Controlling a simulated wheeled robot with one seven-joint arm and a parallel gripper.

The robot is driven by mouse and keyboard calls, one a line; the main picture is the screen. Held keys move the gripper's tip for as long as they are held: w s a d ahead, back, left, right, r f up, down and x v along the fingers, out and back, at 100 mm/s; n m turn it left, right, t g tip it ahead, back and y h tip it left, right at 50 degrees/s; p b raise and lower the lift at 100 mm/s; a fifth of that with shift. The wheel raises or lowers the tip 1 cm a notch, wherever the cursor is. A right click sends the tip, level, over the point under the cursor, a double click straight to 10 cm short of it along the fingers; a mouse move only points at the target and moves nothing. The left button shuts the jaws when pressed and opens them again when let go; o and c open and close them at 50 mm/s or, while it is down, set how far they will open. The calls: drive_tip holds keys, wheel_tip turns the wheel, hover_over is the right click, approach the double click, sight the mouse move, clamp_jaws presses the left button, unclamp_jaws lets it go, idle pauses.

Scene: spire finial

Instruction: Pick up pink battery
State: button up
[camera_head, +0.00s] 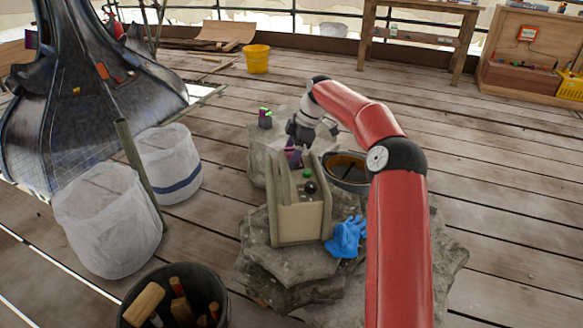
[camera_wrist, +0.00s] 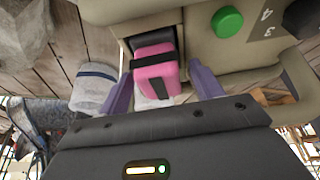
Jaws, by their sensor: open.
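The pink battery (camera_wrist: 155,72), with a black band and a dark end, sits in a slot of a beige device (camera_wrist: 240,65) in the wrist view. My gripper (camera_wrist: 158,78) is open, with one purple finger on each side of the battery and visible space between. In the head view my gripper (camera_head: 293,157) is at the back edge of the upright beige device (camera_head: 302,222). The battery cannot be made out there. The device has a green button (camera_wrist: 227,21) and a dark knob (camera_head: 311,187).
The device stands on stacked stone slabs (camera_head: 285,262), with a blue glove (camera_head: 346,237) beside it. A dark object with green and pink parts (camera_head: 265,118) lies on the stone behind. A dark basin (camera_head: 347,170) and white bags (camera_head: 108,222) stand nearby.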

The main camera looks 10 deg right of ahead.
clamp_jaws()
idle(0.4)
drive_tip(key=shift+r, duration=0.1)
